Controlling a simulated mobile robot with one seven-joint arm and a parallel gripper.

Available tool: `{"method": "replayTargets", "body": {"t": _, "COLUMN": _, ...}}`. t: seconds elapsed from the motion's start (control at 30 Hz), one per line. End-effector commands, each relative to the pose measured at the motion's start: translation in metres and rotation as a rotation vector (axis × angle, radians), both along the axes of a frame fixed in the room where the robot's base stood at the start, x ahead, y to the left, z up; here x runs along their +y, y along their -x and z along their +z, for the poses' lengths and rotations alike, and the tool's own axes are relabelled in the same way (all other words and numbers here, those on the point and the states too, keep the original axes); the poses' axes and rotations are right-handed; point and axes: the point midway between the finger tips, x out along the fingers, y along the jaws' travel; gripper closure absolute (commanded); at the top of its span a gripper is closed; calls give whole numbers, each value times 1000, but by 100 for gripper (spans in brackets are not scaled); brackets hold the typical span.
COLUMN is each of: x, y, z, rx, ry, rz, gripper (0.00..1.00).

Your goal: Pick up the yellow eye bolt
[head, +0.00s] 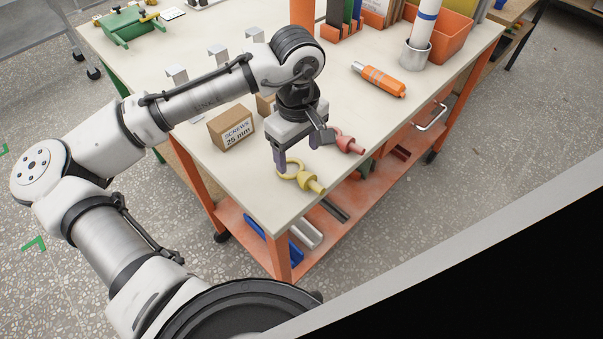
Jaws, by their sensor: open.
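The yellow eye bolt (313,185) lies on the light worktop near its front edge, with its ring toward the left and its shank toward the lower right. My gripper (292,162) points down over the ring end of the bolt, with its fingers apart. One finger overlaps the ring in the head view. I cannot tell whether it touches the bolt or how far above the worktop the fingertips are. Nothing is held between the fingers.
A red eye bolt (349,143) lies close behind the yellow one, right beside my gripper. A cardboard screws box (231,128) stands to the left. An orange screwdriver-like tool (379,79) lies farther back. Bare worktop (246,178) is at the front left.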

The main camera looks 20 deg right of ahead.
Motion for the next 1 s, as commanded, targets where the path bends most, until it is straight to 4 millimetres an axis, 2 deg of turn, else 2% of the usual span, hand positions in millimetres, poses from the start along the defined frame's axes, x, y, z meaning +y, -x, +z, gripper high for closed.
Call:
{"method": "replayTargets", "body": {"t": 0.17, "x": 2, "y": -1, "z": -13, "rx": 1, "ry": -1, "rz": 1, "gripper": 31}}
{"method": "replayTargets", "body": {"t": 0.43, "x": 4, "y": -3, "z": -49, "rx": 1, "ry": 0, "rz": 1, "gripper": 31}}
{"method": "replayTargets", "body": {"t": 0.7, "x": 4, "y": -3, "z": -54, "rx": 0, "ry": 1, "rz": 1, "gripper": 31}}
{"method": "replayTargets", "body": {"t": 0.77, "x": 4, "y": -3, "z": -54, "rx": 0, "ry": 1, "rz": 1, "gripper": 36}}
{"method": "replayTargets", "body": {"t": 1.0, "x": 4, "y": -3, "z": -54, "rx": 0, "ry": 1, "rz": 1, "gripper": 68}}
